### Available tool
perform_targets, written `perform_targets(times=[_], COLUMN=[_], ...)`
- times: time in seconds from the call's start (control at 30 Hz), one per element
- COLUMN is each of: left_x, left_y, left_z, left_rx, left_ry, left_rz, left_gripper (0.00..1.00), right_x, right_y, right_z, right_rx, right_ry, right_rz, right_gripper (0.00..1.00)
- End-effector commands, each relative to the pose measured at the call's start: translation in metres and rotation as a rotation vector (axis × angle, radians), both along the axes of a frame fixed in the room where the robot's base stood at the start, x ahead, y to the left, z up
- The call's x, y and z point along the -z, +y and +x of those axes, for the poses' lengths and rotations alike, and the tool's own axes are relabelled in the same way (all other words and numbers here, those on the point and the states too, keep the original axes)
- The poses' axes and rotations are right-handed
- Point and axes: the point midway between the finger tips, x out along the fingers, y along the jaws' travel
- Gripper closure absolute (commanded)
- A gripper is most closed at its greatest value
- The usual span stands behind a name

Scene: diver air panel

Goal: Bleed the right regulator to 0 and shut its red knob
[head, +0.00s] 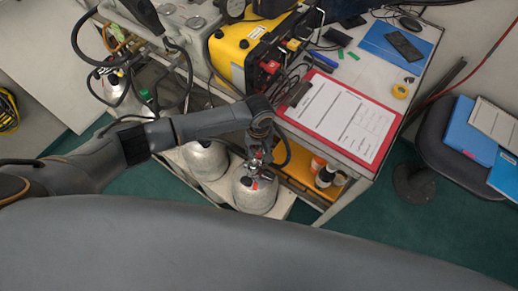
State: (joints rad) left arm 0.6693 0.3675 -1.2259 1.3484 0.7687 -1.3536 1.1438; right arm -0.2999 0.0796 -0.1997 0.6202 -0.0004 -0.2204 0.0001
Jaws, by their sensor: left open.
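My left arm comes in from the left, and its gripper (257,168) points down over the top of the right grey cylinder (258,200). The gripper is open, its fingers at the valve and regulator area on that cylinder. A small red spot (255,185) shows just below the fingers; it may be the red knob, but it is too small to be sure. The regulator itself is mostly hidden by the gripper, and I cannot read any gauge or tell whether the fingers touch anything. My right gripper is not in view.
A second grey cylinder (206,160) stands to the left, partly under my arm. A cart (345,165) holds a red clipboard (345,116) and a yellow case (240,50) behind the gripper. Bottles (326,175) stand on its lower orange shelf. A dark chair is at right.

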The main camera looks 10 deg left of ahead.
Motion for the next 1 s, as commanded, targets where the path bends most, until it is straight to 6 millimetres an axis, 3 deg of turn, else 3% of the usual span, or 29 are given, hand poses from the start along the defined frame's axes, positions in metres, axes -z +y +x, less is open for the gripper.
perform_targets(times=[0.2, 0.43, 0.77, 1.0], left_x=[0.001, 0.0, 0.0, -0.001], left_y=[0.0, 0.0, 0.0, 0.0], left_z=[0.0, 0.0, 0.0, -0.001], left_rx=[0.001, 0.0, 0.024, 0.138], left_ry=[0.0, 0.0, 0.001, 0.003], left_rz=[0.0, 0.0, 0.0, 0.0], left_gripper=[0.58, 1.0, 1.0, 1.0], right_x=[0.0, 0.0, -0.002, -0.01], right_y=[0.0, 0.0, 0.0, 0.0], right_z=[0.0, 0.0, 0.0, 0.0], right_rx=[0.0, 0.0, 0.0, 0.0], right_ry=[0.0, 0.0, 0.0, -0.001], right_rz=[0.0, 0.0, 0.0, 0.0], right_gripper=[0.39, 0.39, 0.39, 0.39])
